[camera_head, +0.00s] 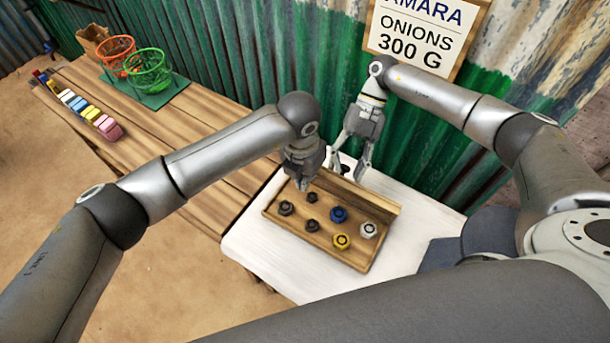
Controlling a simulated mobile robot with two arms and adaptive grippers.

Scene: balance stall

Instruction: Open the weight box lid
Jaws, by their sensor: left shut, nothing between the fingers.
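The wooden weight box (290,228) sits on the white table. Its inside shows dark, blue, yellow and white weights. A wooden panel, which looks like the lid (384,204), stands raised along its back edge. My left gripper (303,186) is shut and empty, pointing down over the back left part of the box. I cannot tell whether either gripper touches the box. The panel's left part is partly hidden by the grippers.
The white table (270,268) has free room in front of the box. On the wooden bench at left are orange (115,52) and green (148,70) baskets and a row of coloured blocks (80,103). A corrugated wall with an onions sign (420,35) stands behind.

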